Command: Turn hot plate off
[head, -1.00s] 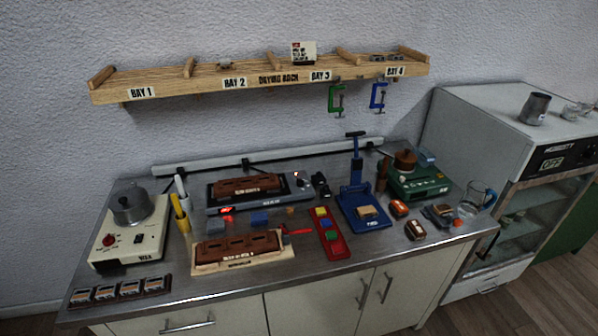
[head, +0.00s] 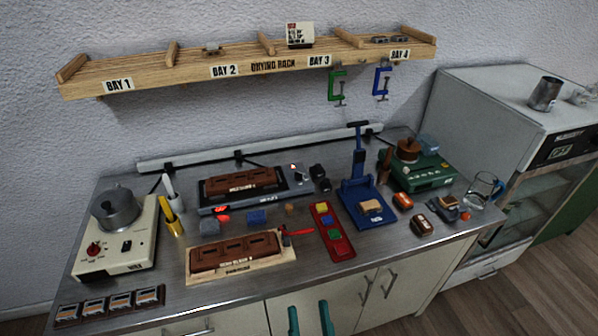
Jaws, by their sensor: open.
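A flat grey heater unit (head: 290,188) at the back of the bench looks like the hot plate; its label is too small to read. A brown block (head: 240,181) lies on it. A red-orange glow shows at its front left, and a pale control with a small red light (head: 293,168) is at its right end. A cream unit (head: 125,262) at the left has a red knob (head: 94,248) and a grey pot (head: 117,210) on top. My gripper (head: 309,306) shows as two teal fingers at the bottom edge, apart and empty, in front of the cabinet doors.
A second brown block on a cream base (head: 283,272), a red tray of coloured blocks (head: 343,250) and a blue press (head: 370,217) stand between the front edge and back. Yellow and white markers (head: 174,228) stand by the cream unit. A wooden shelf (head: 190,75) overhangs the bench.

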